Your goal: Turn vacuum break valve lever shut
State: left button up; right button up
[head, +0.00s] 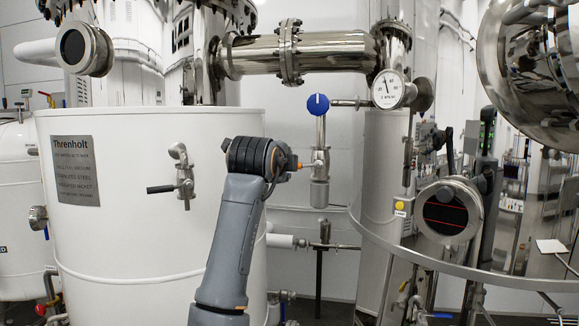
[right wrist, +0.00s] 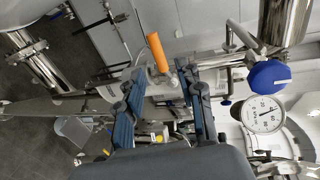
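The valve (head: 320,165) sits on a vertical pipe below the blue round knob (head: 317,103), right of the white tank. Its lever appears to be the orange handle; only a small orange tip (head: 299,166) shows beside my right wrist in the head view. In the right wrist view the orange lever (right wrist: 157,52) points up and left, just beyond my fingertips. My right gripper (right wrist: 160,86) is open, its two blue-and-black fingers apart with the lever's base ahead between them; contact cannot be told. In the head view my right arm hides its fingers. My left gripper is not in view.
A white tank (head: 130,250) with a black-handled valve (head: 180,180) stands left. A dial gauge (head: 388,89) and the blue knob (right wrist: 268,76) are close right of the lever. A steel pipe (head: 330,52) crosses above, and a curved rail (head: 450,272) runs at right.

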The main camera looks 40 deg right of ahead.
jog(key=shift+v, duration=2.25)
